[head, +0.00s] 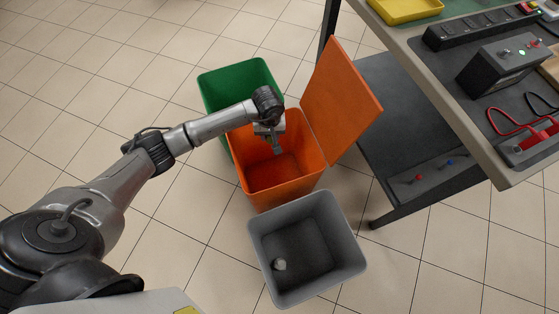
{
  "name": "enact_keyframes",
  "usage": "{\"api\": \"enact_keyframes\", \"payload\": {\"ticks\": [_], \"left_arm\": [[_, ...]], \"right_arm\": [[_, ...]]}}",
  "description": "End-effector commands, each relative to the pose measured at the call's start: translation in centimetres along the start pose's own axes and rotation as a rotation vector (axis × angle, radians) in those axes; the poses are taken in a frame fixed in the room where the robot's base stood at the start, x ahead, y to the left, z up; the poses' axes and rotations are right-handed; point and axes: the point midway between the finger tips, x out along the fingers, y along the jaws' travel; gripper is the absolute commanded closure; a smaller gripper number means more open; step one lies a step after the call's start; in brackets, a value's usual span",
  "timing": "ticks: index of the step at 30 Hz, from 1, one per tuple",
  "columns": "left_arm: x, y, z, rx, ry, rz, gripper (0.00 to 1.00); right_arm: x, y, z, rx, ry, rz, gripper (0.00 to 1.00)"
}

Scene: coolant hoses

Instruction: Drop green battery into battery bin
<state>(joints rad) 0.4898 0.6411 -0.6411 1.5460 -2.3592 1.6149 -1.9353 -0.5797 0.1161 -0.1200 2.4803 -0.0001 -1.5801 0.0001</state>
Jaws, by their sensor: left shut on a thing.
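My left gripper (276,146) points down over the open mouth of the orange bin (262,190). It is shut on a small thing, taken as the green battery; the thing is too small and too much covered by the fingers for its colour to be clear. The orange bin has its lid (341,102) swung up, standing open on the right side. The bottom I can see inside it looks bare. No label shows which bin is the battery bin. My right gripper is not in view.
A green bin (240,72) stands behind the orange one. A grey bin (350,262) in front holds a pale crumpled thing (279,265). A workbench at the right carries a yellow tray (405,8), a black box (500,66) and red cables. The tiled floor at left is clear.

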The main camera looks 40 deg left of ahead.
Motion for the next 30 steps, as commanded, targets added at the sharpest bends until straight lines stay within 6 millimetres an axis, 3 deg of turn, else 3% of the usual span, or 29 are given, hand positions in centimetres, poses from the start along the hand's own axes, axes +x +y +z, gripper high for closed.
{"api": "enact_keyframes", "payload": {"ticks": [2, 3, 11, 20, 23, 30], "left_arm": [[-0.1, 0.0, 0.0, 0.0, 0.0, 0.0, 0.92], [-0.1, 0.0, 0.0, 0.0, 0.0, 0.001, 0.62], [-0.1, 0.0, 0.0, 0.0, 0.0, 0.0, 0.37], [-0.4, 0.0, 0.0, 0.001, 0.001, 0.0, 0.36], [-1.5, 0.0, -0.1, 0.002, 0.002, 0.001, 0.36], [-6.2, 0.0, -0.1, 0.001, 0.005, 0.002, 0.36]], "right_arm": [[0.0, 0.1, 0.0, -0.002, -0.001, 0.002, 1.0], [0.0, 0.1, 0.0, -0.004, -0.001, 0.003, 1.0], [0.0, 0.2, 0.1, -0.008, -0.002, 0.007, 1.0], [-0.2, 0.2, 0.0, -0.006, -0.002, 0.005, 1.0], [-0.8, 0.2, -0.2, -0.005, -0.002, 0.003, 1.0], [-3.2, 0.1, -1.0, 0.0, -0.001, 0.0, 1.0]]}}
